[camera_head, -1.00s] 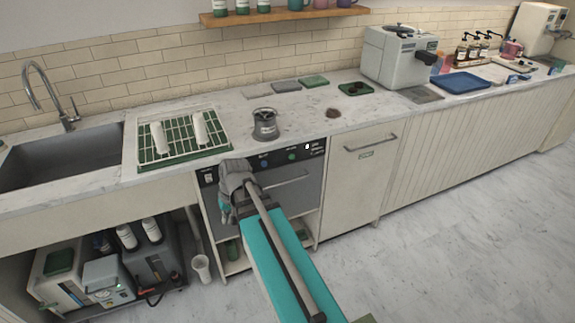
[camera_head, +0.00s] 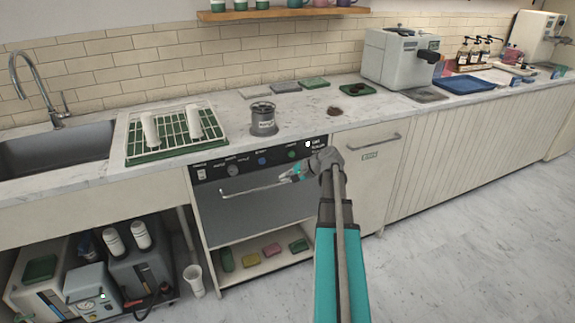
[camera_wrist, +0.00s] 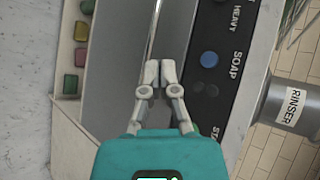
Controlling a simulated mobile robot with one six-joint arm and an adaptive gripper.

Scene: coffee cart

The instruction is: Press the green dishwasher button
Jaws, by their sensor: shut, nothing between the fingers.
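The dishwasher (camera_head: 262,208) is set under the counter, with a black control panel along its top. The green button (camera_head: 292,153) shows on the panel's right part, with a blue button (camera_head: 262,161) to its left. My gripper (camera_head: 284,178) is in front of the dishwasher, just below the green button in the picture. In the wrist view my gripper (camera_wrist: 160,74) is shut and empty, its tips beside the panel near the blue button (camera_wrist: 209,59) and the SOAP label. I cannot tell whether the fingers touch anything.
The dishwasher's bar handle (camera_head: 250,189) runs below the panel, close to my gripper. A grey rinser (camera_head: 263,119) stands on the counter above it. A green dish rack (camera_head: 172,145) is to the left. The floor (camera_head: 455,222) at right is clear.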

